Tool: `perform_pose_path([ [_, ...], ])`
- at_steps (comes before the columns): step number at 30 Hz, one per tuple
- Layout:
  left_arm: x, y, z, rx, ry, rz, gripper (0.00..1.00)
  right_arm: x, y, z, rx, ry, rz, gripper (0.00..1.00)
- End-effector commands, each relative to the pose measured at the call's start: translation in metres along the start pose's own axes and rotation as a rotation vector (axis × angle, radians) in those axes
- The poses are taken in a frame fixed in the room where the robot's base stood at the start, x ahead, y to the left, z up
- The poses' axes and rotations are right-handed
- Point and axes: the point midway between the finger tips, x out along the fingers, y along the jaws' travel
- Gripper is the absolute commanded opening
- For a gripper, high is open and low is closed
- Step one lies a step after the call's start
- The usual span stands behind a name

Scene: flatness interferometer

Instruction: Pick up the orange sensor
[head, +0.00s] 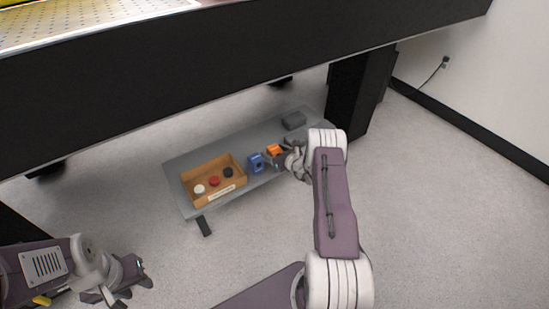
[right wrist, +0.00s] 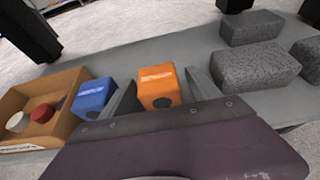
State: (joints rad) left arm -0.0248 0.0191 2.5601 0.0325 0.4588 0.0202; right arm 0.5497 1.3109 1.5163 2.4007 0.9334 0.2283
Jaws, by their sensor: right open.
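The orange sensor (right wrist: 163,84) is a small block with a white label and a dark round spot on its front. It stands on the low grey shelf (head: 183,163) and also shows in the head view (head: 273,150). My right gripper (right wrist: 160,92) is open, with one finger on each side of the orange sensor. I cannot tell whether the fingers touch it. In the head view my right gripper (head: 281,160) partly hides the sensor. My left gripper (head: 127,281) is at the lower left, away from the shelf; its jaw state is unclear.
A blue sensor (right wrist: 93,97) stands just left of the orange one. Further left is a cardboard tray (head: 187,176) with white, red and black round pieces. Rough grey blocks (right wrist: 258,66) lie on the right. A large black-sided table (head: 200,75) overhangs the shelf.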

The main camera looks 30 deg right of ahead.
Motion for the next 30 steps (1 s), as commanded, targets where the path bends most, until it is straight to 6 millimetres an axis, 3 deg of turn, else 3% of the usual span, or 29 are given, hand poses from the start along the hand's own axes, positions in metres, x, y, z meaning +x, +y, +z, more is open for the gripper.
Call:
perform_pose_path([
  [1,-0.001,0.0,0.0,0.0,0.0,0.0,0.36,0.0,0.0,0.0,0.0,0.0,0.0,0.71],
  [9,-0.001,0.0,0.0,0.0,0.0,0.0,0.36,-0.001,0.0,0.0,0.0,0.0,0.0,0.0],
  [17,-0.003,0.0,0.0,0.0,0.0,0.0,0.36,-0.002,0.0,0.003,-0.001,-0.001,0.0,0.0],
  [23,-0.025,0.001,-0.003,0.0,0.0,0.0,0.36,-0.012,0.0,0.029,-0.001,-0.002,0.0,0.0],
  [26,-0.042,0.001,-0.004,0.0,0.0,0.0,0.36,-0.021,0.0,0.05,-0.002,-0.002,0.0,0.0],
  [30,-0.062,0.001,-0.006,0.0,0.0,0.0,0.36,-0.057,-0.01,0.051,0.003,0.001,-0.004,0.0],
])
